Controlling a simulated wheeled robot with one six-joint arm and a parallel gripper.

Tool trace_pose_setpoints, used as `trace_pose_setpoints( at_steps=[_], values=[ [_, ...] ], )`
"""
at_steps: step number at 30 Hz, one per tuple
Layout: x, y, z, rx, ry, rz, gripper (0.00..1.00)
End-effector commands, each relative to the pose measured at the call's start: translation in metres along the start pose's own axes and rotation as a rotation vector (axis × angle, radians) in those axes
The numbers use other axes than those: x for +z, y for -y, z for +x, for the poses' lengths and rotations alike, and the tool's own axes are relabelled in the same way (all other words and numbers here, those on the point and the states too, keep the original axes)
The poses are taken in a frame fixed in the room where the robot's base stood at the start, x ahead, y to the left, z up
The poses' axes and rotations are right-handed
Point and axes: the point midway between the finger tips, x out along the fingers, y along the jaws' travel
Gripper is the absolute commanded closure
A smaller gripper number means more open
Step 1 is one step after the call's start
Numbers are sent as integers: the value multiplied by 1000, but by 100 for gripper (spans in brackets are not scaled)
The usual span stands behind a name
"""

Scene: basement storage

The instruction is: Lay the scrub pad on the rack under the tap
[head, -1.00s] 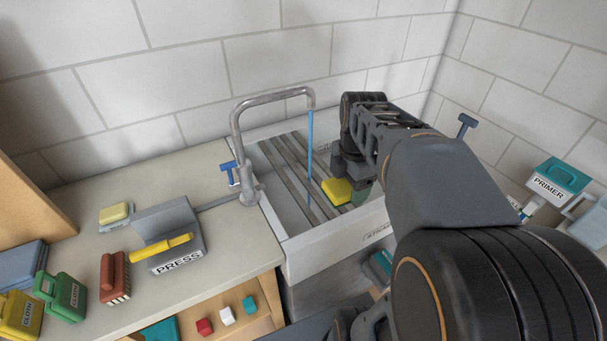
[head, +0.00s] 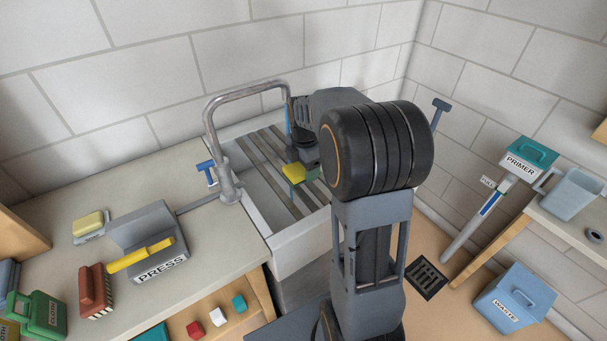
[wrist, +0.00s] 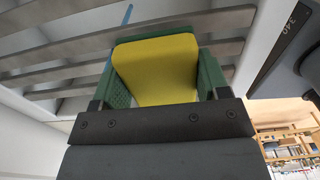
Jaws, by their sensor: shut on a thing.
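The scrub pad (head: 293,173) is yellow and is held in my gripper (head: 303,172) over the sink. In the wrist view the pad (wrist: 157,70) sits between the two green fingers of my gripper (wrist: 160,75), which are shut on its sides. The rack (head: 268,166) is a set of grey bars across the sink. Its bars (wrist: 60,78) also show beyond the pad in the wrist view. The tap (head: 212,125) arches over the rack, with a thin blue stream (head: 288,117) falling close to my gripper. Whether the pad touches the bars is unclear.
The counter at left holds a grey press (head: 150,245) with a yellow handle, a yellow sponge (head: 88,222) on a dish, a red brush (head: 95,290) and a green cloth box (head: 42,315). A blue waste bin (head: 515,302) stands at right. The sink's front wall (head: 300,245) is near my arm.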

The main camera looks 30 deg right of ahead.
Motion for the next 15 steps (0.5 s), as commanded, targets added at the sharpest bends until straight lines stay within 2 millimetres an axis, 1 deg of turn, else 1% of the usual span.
trace_pose_setpoints(
  at_steps=[4, 10, 15],
  values=[
    [1, -6, 9, 0, 0, -1, 53],
    [1, -5, 34, -1, 0, 0, 53],
    [1, -5, 36, 1, 0, 0, 53]
  ],
)
